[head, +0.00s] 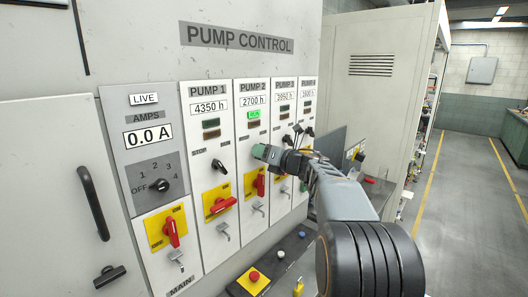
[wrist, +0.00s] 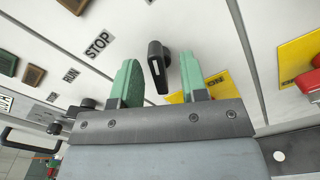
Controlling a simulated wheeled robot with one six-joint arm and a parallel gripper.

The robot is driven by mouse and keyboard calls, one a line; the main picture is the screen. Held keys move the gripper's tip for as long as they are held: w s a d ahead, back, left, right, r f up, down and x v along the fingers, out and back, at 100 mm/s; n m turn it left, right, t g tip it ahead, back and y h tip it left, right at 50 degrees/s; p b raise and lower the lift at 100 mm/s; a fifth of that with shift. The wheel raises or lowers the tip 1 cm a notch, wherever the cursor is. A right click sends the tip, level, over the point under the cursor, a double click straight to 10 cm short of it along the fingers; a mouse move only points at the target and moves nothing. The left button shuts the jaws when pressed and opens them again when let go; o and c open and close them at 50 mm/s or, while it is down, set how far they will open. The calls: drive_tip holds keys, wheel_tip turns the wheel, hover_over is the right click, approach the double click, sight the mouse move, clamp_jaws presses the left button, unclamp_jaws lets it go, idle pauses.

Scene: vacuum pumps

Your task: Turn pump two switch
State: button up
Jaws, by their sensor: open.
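Pump two's panel (head: 243,175) stands second from the left in the row of pump panels, with "PUMP 2" and "2700 h" at its top. My gripper (head: 264,152) is in front of it and hides its switch in the head view. In the wrist view, a black switch knob (wrist: 158,66) shows between the two green fingers of my gripper (wrist: 160,75). The gripper is open, with a gap on each side of the knob in the picture. A "STOP" label (wrist: 98,45) and a "RUN" label (wrist: 71,75) are to its left. Pump two's green lamp (head: 254,115) is lit.
A red handle on a yellow plate (head: 215,201) sits below pump one's black switch (head: 221,167). Pump two's red handle (head: 260,186) is below my gripper. A ledge with a red button (head: 254,276) juts out under the panels. Open floor (head: 470,210) lies to the right.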

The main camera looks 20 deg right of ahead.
drive_tip(key=shift+s+d, duration=0.1)
drive_tip(key=shift+s, duration=0.1)
drive_tip(key=shift+b+v, duration=0.55)
drive_tip(key=shift+v, duration=0.25)
drive_tip(key=shift+b+v, duration=1.15)
drive_tip(key=shift+v, duration=1.85)
drive_tip(key=shift+r, duration=0.1)
